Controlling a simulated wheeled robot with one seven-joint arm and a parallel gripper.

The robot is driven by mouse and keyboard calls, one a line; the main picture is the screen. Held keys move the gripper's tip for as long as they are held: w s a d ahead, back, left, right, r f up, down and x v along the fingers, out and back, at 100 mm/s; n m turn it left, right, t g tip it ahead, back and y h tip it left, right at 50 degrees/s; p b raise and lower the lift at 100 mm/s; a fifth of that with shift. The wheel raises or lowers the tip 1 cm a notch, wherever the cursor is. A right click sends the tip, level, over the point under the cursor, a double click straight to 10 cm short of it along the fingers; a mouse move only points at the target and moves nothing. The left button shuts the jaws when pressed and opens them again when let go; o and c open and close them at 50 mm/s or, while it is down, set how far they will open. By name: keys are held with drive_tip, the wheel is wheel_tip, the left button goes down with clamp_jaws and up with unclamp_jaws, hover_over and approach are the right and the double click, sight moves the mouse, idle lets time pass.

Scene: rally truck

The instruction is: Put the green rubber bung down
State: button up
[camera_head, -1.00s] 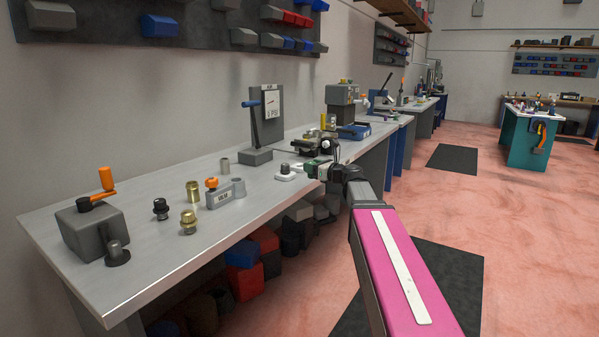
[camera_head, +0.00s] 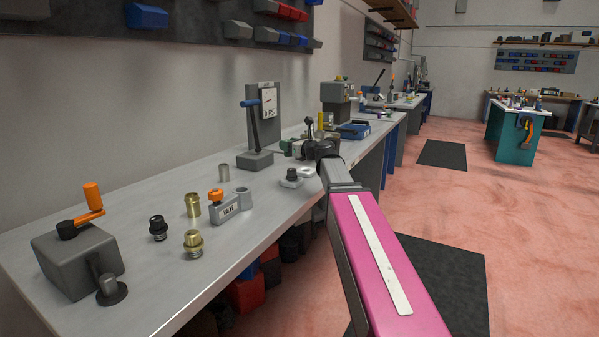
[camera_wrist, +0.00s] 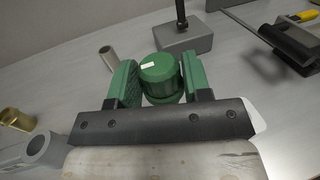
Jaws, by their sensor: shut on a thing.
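The green rubber bung (camera_wrist: 160,74) is a short ribbed cylinder with a small pale label on its top. It sits upright between the two green jaw pads of my gripper (camera_wrist: 160,88) in the wrist view. My gripper is shut on it. In the head view my gripper (camera_head: 294,148) is over the grey workbench (camera_head: 160,268), to the right of the gauge stand (camera_head: 264,115). The bung cannot be told apart from the green jaws there. Whether its underside touches the bench is hidden.
A grey sleeve (camera_wrist: 109,58) stands left of the jaws in the wrist view, and the gauge stand's base (camera_wrist: 183,40) lies just beyond. Brass fittings (camera_head: 193,242) and an orange-handled grey block (camera_head: 78,262) stand nearer.

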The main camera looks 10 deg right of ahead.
drive_tip(key=w+d+f, duration=0.4)
drive_tip(key=w+d, duration=0.1)
drive_tip(key=w+d+f, duration=0.2)
drive_tip(key=d, duration=0.1)
drive_tip(key=shift+w+d+f, duration=0.2)
drive_tip(key=shift+w+f, duration=0.15)
drive_tip(key=shift+f, duration=2.05)
drive_tip(key=shift+f, duration=0.1)
drive_tip(key=o, duration=1.3)
drive_tip(key=shift+s+d, duration=0.15)
drive_tip(key=shift+s, duration=0.1)
drive_tip(key=v, duration=1.1)
drive_tip(key=shift+s+d, duration=0.15)
drive_tip(key=shift+s, duration=0.05)
